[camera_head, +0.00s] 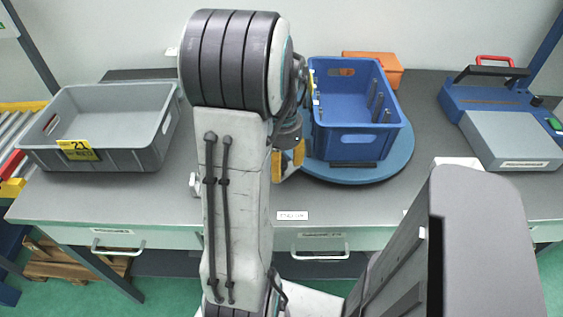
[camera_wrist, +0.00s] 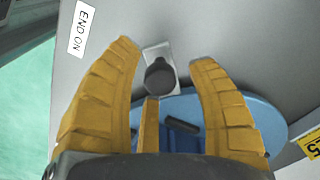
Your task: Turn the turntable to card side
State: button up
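The round blue turntable (camera_head: 390,171) lies on the bench and carries a blue crate (camera_head: 357,139). In the head view a yellow patch (camera_head: 312,88) shows on the crate's left side, partly hidden by my arm. My gripper (camera_head: 289,160), with yellow fingers, is low at the turntable's left edge. In the wrist view my gripper (camera_wrist: 165,57) is open around a black knob (camera_wrist: 160,78) on a pale plate, with no clear contact visible. The turntable (camera_wrist: 262,118) lies below it there, and a yellow card (camera_wrist: 312,142) shows at the right edge.
A grey crate (camera_head: 150,155) with a yellow card stands at left. An orange box (camera_head: 388,64) is behind the blue crate. A blue and grey machine with a red handle (camera_head: 495,59) stands at right. An "END ON" label (camera_wrist: 82,29) is on the bench.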

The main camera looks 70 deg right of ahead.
grip_shut()
jog(key=shift+s+a, duration=0.1)
jog(key=shift+s, duration=0.05)
dwell(0.4)
